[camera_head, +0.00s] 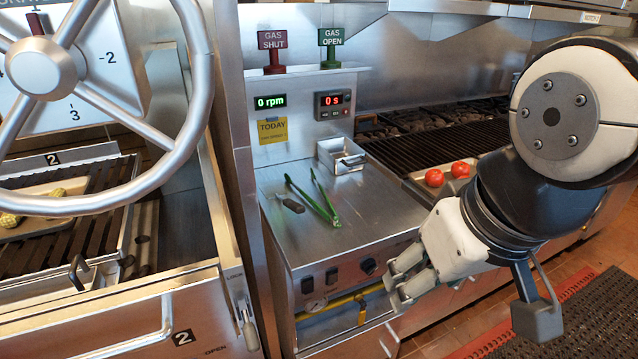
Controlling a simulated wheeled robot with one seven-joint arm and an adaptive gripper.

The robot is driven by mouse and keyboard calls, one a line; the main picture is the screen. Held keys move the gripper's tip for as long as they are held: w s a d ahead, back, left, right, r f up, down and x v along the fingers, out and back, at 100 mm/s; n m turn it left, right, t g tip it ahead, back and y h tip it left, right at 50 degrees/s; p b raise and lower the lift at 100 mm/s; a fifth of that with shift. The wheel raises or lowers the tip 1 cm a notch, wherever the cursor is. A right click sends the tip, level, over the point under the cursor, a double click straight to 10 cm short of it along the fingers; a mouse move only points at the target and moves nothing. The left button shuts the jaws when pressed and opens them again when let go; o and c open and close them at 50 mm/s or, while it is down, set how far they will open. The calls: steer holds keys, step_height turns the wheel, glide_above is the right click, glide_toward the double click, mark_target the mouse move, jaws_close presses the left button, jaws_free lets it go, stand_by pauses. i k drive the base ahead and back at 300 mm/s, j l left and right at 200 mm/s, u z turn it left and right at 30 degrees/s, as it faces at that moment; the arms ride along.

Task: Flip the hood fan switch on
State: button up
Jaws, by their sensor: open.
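A green display (270,102) above the counter reads 0 rpm. My gripper (393,284) is open and empty, in front of the counter, just right of and below the knob in the picture. Its fingers point left toward the panel; I cannot tell the gap between them.
A large handwheel (196,55) stands at the left. Tomatoes (434,178) sit on a tray at the right.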

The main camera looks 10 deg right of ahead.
mark_target(308, 284)
steer(key=z, duration=0.15)
steer(key=u, duration=0.3)
steer(key=l+u, duration=0.2)
steer(key=j+u, duration=0.2)
steer(key=j, duration=0.35)
steer(key=i+j+u, duration=0.1)
steer(key=j+u, duration=0.15)
steer(key=j, duration=0.3)
